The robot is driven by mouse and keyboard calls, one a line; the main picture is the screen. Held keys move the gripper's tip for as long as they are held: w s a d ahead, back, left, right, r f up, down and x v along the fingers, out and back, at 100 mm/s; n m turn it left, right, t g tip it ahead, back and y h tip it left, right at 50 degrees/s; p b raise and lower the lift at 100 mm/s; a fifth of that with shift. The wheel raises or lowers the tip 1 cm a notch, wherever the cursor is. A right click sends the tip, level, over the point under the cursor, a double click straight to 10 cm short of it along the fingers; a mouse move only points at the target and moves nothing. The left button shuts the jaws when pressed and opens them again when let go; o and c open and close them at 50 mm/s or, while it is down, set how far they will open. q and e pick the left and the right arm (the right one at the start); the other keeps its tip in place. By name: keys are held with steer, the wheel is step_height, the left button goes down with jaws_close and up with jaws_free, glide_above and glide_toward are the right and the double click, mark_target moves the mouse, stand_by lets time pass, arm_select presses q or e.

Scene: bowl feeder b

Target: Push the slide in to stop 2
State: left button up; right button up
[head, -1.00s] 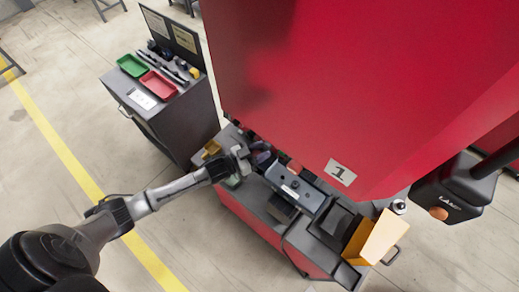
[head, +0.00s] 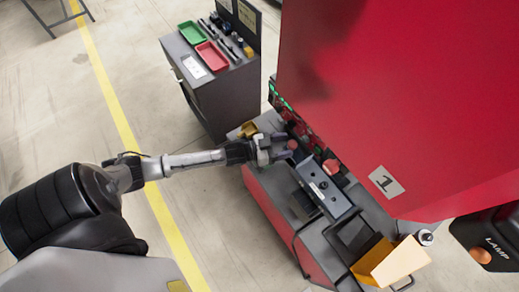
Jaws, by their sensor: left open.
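A grey flat unit with a dark round knob (head: 322,187) lies on the machine's bench; I cannot tell for certain if it is the slide, and no stop marks are readable. My left gripper (head: 284,148) is open over the far left part of the bench, up and left of the grey unit and apart from it. A red round knob (head: 292,145) shows right by its fingertips; I cannot tell whether they touch. A second red knob (head: 331,167) sits nearer the grey unit. My right gripper is out of view.
The big red housing (head: 390,100) marked 1 overhangs the bench and hides its back. A dark cabinet (head: 222,88) with a green tray (head: 192,33) and red tray (head: 212,56) stands upper left.

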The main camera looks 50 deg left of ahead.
arm_select(q)
steer(key=b+v, duration=0.1)
steer(key=v, duration=0.7)
steer(key=shift+s+a, duration=0.2)
steer(key=shift+s, duration=0.1)
stand_by(0.3)
